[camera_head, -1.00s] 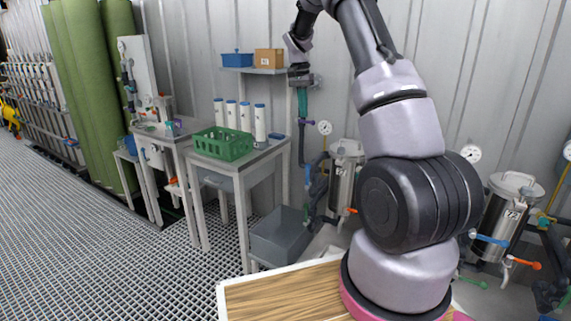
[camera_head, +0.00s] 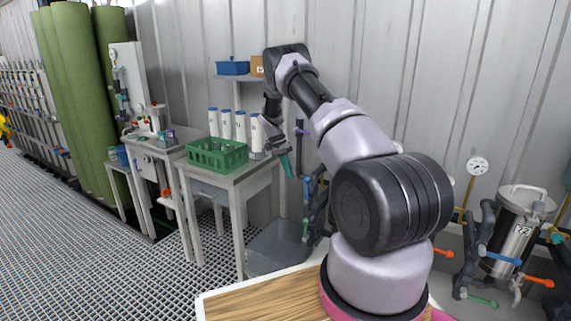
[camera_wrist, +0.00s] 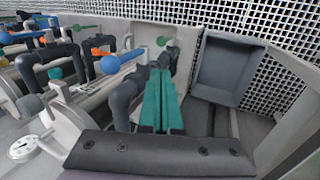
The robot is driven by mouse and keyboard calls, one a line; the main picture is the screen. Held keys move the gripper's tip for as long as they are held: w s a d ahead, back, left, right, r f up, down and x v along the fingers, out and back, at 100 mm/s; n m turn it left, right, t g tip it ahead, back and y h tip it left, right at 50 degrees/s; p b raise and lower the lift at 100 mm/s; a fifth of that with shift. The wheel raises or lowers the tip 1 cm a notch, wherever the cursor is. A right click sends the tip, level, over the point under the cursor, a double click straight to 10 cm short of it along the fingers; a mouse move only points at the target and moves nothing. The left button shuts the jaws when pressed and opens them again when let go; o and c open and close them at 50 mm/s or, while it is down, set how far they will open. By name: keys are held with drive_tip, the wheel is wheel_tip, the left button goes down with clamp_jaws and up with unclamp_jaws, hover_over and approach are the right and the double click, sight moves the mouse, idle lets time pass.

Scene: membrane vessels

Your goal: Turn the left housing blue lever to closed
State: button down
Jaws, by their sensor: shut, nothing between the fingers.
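My gripper (camera_head: 287,165) has teal fingers, held together and empty, pointing down beside the pipework near the back wall. In the wrist view the closed fingers (camera_wrist: 160,75) lie just right of a blue lever (camera_wrist: 122,62) with a round end. The lever's far part is close to the fingertips, and I cannot tell whether they touch. In the head view a narrow blue part (camera_head: 307,190), perhaps this lever, shows just right of the fingers. The left housing's steel vessel is hidden behind my arm. The right housing (camera_head: 515,230) has its own blue lever (camera_head: 505,257).
An orange lever (camera_wrist: 98,52) and a green knob (camera_wrist: 162,41) sit close to the blue lever. A grey bin (camera_head: 280,248) stands on the floor below. A table (camera_head: 235,180) with a green crate (camera_head: 217,154) and white cylinders is left of my gripper.

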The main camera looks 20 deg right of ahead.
sight(307, 191)
drive_tip(key=shift+s+d+f, duration=0.45)
drive_tip(key=shift+s+d, duration=0.05)
drive_tip(key=shift+s, duration=0.2)
drive_tip(key=shift+s+d+f, duration=0.45)
drive_tip(key=shift+s+d, duration=0.1)
drive_tip(key=shift+s, duration=0.1)
drive_tip(key=shift+s+d+f, duration=0.45)
drive_tip(key=shift+s+d, duration=0.05)
drive_tip(key=shift+s, duration=0.2)
drive_tip(key=shift+d, duration=0.15)
drive_tip(key=shift+s+d+t+y, duration=0.1)
drive_tip(key=shift+s+t+y, duration=0.1)
drive_tip(key=shift+t+y, duration=0.1)
